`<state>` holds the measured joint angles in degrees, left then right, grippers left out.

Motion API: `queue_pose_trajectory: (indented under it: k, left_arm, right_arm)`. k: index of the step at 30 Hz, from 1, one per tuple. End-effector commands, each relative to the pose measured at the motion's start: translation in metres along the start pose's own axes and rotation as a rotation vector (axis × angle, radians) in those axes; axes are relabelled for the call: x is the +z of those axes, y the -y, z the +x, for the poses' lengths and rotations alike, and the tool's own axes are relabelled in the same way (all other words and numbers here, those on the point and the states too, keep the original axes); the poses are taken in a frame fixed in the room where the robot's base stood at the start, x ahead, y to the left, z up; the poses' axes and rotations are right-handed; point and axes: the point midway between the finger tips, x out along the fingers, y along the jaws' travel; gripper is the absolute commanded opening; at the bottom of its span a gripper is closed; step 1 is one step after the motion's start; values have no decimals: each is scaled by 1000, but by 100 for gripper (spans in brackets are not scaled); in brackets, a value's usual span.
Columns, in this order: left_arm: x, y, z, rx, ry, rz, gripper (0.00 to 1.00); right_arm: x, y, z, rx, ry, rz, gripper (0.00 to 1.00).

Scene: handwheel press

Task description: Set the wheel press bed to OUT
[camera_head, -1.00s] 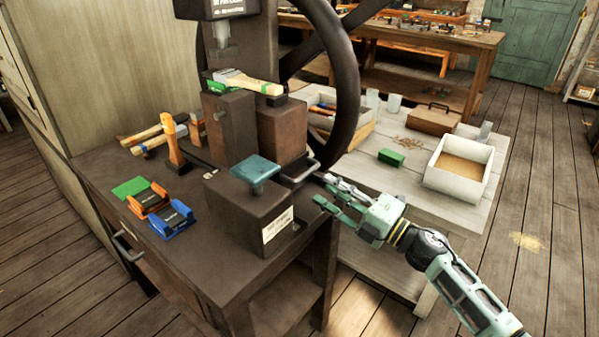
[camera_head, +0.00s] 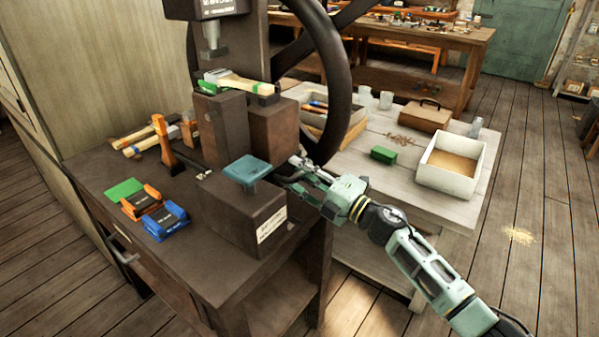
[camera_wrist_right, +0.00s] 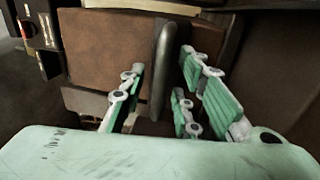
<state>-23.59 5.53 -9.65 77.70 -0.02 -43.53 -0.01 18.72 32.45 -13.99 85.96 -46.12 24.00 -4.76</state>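The wheel press has a large dark handwheel (camera_head: 345,75), a ram (camera_head: 212,45) and brown blocks (camera_head: 273,128) below it. In the right wrist view a dark bar handle (camera_wrist_right: 163,70) stands out from the brown block face (camera_wrist_right: 105,50). My right gripper (camera_head: 290,172) is at the right side of the press, behind the labelled block. In the wrist view its fingers (camera_wrist_right: 163,88) are open, on either side of the handle. My left gripper is not in view.
A dark labelled block (camera_head: 240,215) with a teal pad (camera_head: 247,170) stands just in front of my right fingers. Orange (camera_head: 141,201) and blue (camera_head: 167,221) holders sit at the bench's left. The pale table (camera_head: 400,165) behind my arm carries a white box (camera_head: 452,165).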

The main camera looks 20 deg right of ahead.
Motion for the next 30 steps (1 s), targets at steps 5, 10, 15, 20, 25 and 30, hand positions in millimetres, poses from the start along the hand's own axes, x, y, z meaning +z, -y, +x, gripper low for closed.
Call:
queue_pose_trajectory:
  k: [5,10,15,20,25,30]
  left_arm:
    - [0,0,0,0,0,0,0]
    - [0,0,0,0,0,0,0]
    - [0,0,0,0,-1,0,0]
    - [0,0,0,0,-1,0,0]
    - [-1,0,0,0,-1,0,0]
    - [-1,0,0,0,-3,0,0]
  right_arm:
    - [0,0,0,0,0,0,17]
    - [0,0,0,0,0,0,2]
    - [0,0,0,0,0,0,0]
    - [0,0,0,0,0,0,0]
    - [0,0,0,0,0,0,0]
    - [0,0,-1,-1,0,0,0]
